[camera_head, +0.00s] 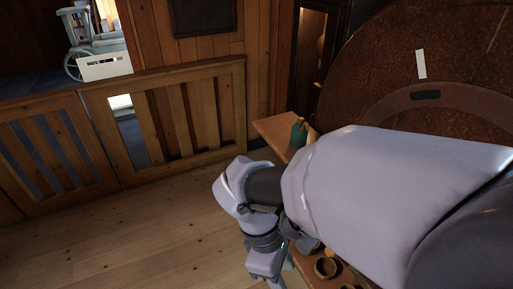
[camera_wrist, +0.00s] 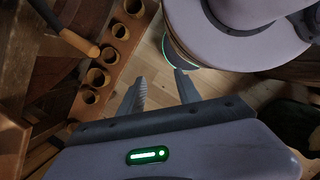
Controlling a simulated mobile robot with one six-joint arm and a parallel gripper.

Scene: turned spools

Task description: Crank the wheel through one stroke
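A large reddish-brown wheel (camera_head: 385,70) stands at the upper right in the head view. It has a white strip near its upper part, and a curved brown band with a dark slot crosses its lower part. My arm hides its lower side. In the wrist view a dark bar ending in a wooden handle (camera_wrist: 79,42) shows at the upper left; I cannot tell whether it belongs to the wheel. My gripper (camera_wrist: 160,76) is open and empty, with its two fingers apart and the handle beyond them to the left. In the head view its fingers are hidden.
A wooden bench (camera_head: 272,128) runs beside the wheel, with a green object (camera_head: 299,132) on it. Several wooden cups (camera_wrist: 97,77) stand in a row on a plank. A slatted wooden fence (camera_head: 175,110) closes off the left. The plank floor (camera_head: 130,235) before it is clear.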

